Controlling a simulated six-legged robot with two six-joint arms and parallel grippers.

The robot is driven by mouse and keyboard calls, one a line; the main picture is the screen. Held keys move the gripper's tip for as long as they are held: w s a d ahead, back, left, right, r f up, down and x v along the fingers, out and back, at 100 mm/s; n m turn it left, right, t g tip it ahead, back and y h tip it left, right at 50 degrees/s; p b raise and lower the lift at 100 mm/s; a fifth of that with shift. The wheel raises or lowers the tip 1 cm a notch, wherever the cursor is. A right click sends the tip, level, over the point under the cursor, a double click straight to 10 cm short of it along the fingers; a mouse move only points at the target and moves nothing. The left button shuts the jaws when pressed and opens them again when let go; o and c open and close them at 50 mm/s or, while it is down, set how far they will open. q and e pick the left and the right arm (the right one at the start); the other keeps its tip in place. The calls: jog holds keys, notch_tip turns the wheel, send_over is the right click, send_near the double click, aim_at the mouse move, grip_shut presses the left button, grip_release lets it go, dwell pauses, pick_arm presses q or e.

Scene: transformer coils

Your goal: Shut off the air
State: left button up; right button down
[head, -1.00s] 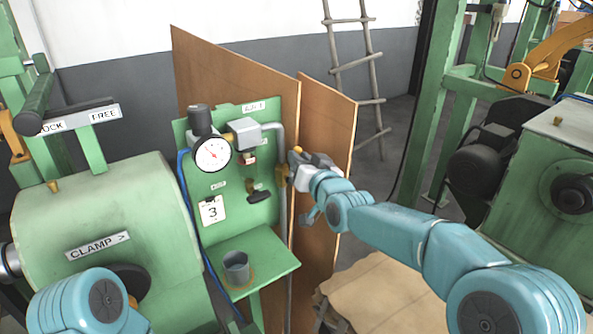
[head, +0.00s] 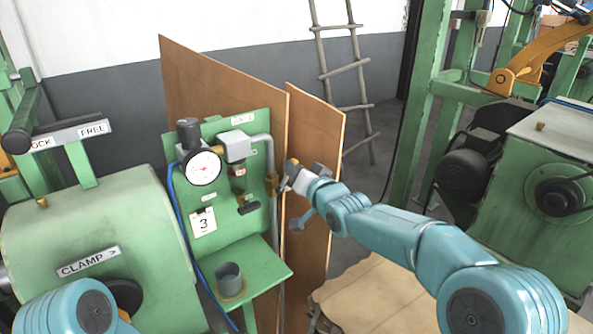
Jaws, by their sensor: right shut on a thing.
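A green air panel (head: 222,138) stands left of the middle, with a round white gauge (head: 202,168) and a grey box (head: 234,146). A grey pipe (head: 275,235) runs down its right edge through a brass valve (head: 272,184). My right gripper (head: 285,179) is at this valve, shut on its handle, which the jaws mostly hide. A black-handled brass cock (head: 248,208) sits on the panel, left of my gripper and apart from it. My left gripper is out of view; only part of my left arm shows at the bottom left.
A cup (head: 230,278) stands on the green shelf (head: 262,268) below the panel. Brown boards (head: 313,150) stand behind my right gripper. A green machine with a CLAMP label (head: 88,262) fills the left. A ladder (head: 345,70) leans at the back. Another green machine (head: 540,165) stands at the right.

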jog(key=c, duration=1)
grip_release()
jog(key=shift+w+a+f, duration=0.1)
jog(key=b+v, duration=0.5)
jog(key=v, duration=1.1)
